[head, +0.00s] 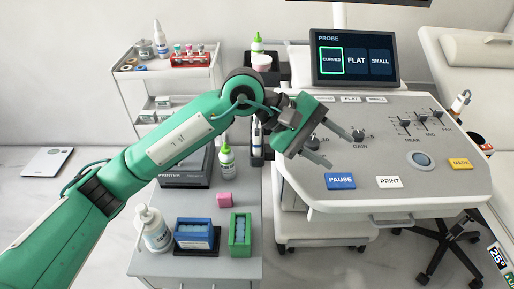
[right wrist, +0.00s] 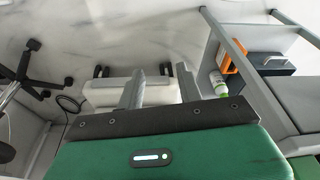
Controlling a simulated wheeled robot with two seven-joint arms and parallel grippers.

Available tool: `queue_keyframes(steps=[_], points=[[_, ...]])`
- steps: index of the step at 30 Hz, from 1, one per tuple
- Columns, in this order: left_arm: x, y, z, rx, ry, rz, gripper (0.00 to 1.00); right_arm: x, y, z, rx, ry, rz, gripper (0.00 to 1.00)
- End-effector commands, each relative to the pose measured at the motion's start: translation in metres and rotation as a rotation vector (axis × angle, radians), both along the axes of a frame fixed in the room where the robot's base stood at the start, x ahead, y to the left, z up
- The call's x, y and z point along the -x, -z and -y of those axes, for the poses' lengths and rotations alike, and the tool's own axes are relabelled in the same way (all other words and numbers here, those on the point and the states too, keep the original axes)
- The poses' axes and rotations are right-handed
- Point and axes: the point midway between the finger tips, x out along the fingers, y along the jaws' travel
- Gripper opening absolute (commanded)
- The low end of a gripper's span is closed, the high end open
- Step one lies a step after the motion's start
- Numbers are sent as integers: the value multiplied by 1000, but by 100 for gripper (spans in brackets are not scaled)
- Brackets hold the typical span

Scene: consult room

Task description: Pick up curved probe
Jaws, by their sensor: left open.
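The screen (head: 353,57) on the ultrasound console (head: 430,185) reads PROBE, with CURVED outlined in green beside FLAT and SMALL. I cannot pick out the curved probe for certain. A pale probe-like item (head: 461,101) stands at the console's right edge, its type unclear. My left gripper (head: 338,148) is open and empty above the console's left part, near the GAIN knob. My right gripper (right wrist: 160,88) is open and empty in the right wrist view, pointing toward the floor.
A white trolley (head: 140,84) stands behind. An exam couch (head: 480,55) is at the back right.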

Motion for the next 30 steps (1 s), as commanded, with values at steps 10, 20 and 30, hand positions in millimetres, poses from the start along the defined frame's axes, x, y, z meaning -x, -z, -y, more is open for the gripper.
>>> queue_keyframes(steps=[10, 20, 30], points=[[-104, -2, -99, -780, 53, 584, 48, 4, 30, -4, -5, -1, -17, 36], [-133, -14, -139, -1019, 48, 676, 48, 5, 38, -5, -6, -1, -22, 36], [-156, 44, -139, -1016, 49, 672, 48, 6, 42, -5, -5, -1, -27, 36]])
